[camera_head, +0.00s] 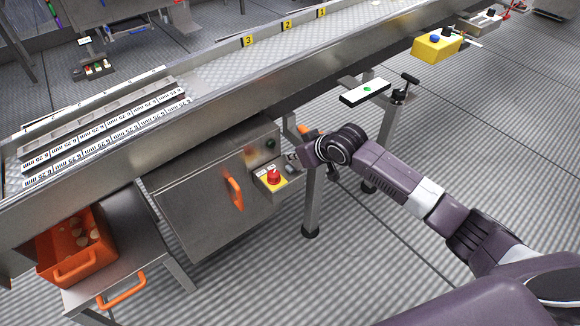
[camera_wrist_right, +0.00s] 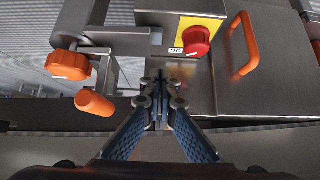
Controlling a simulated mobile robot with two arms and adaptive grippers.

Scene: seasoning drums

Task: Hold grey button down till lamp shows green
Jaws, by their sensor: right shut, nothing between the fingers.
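My right gripper (camera_head: 294,160) is at the box's right side, fingers shut and empty. In the wrist view its fingertips (camera_wrist_right: 160,84) point at the box below the red knob. The grey button cannot be made out clearly; the fingertips seem to cover that spot. My left gripper is out of view.
An orange handle (camera_head: 234,192) is on the cabinet door. An orange knob (camera_wrist_right: 68,65) and an orange grip (camera_wrist_right: 95,103) stand left of my fingers. The conveyor (camera_head: 230,95) runs above. A white panel with a green spot (camera_head: 352,97) hangs at its right edge.

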